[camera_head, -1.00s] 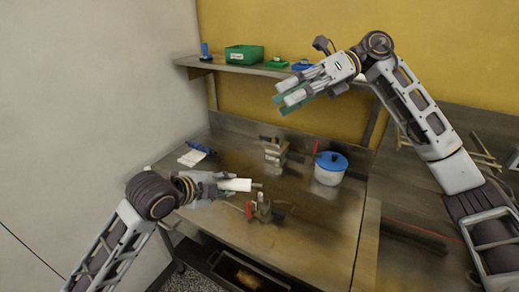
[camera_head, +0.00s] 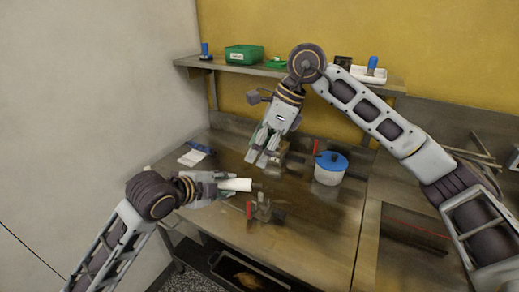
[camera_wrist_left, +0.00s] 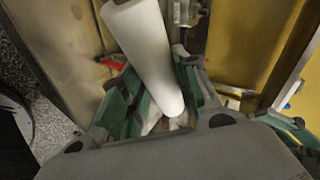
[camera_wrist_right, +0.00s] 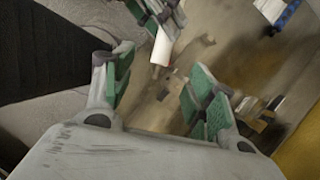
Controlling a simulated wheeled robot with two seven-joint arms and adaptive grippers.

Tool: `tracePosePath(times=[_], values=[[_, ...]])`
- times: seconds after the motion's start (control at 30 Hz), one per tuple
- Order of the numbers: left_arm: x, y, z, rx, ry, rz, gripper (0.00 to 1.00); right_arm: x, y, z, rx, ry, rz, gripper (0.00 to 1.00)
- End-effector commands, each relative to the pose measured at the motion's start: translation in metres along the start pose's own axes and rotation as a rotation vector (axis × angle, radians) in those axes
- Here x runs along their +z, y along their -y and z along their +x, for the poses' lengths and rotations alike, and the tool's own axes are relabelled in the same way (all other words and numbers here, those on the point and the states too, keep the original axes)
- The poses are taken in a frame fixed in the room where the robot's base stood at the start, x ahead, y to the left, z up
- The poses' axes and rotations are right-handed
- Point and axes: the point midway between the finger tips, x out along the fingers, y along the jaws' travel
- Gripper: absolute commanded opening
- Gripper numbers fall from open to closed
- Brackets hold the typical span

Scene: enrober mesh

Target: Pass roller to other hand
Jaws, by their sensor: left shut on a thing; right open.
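The roller (camera_head: 235,184) is a white cylinder held above the metal bench at its left part. My left gripper (camera_head: 212,184) is shut on the roller, which points to the right out of its fingers. In the left wrist view the roller (camera_wrist_left: 146,50) lies between the green-padded fingers (camera_wrist_left: 155,105). My right gripper (camera_head: 260,160) is open and empty, pointing down above and a little to the right of the roller. In the right wrist view the roller (camera_wrist_right: 164,47) shows beyond the open fingers (camera_wrist_right: 160,95), apart from them, with my left gripper at its upper end.
A white pot with a blue lid (camera_head: 331,168) stands on the bench to the right. A clamp-like metal fixture with a red handle (camera_head: 262,208) stands in front of the roller. A shelf (camera_head: 225,65) at the back holds a green bin (camera_head: 244,54). A white and blue item (camera_head: 194,156) lies at left.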

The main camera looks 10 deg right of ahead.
Motion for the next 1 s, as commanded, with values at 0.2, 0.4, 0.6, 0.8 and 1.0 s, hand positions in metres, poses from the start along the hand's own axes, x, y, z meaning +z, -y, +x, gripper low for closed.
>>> tracePosePath(times=[0.2, 0.4, 0.6, 0.8, 1.0], values=[[0.0, 0.001, 0.0, -0.002, 0.0, 0.0, 0.0, 0.0, 0.002, 0.005, -0.039, -0.034, -0.025, 0.57], [0.0, 0.001, 0.0, -0.002, 0.0, 0.0, 0.0, -0.001, 0.002, 0.005, -0.04, -0.036, -0.026, 0.57], [0.0, 0.001, 0.0, -0.002, 0.0, 0.0, 0.0, -0.001, 0.002, 0.006, -0.039, -0.036, -0.025, 0.57], [0.0, 0.001, 0.0, -0.002, 0.0, 0.0, 0.0, -0.001, 0.002, 0.014, -0.038, -0.037, -0.024, 0.57], [0.0, 0.001, 0.0, -0.002, 0.0, 0.0, 0.0, -0.002, 0.002, 0.032, -0.037, -0.036, -0.025, 0.57]])
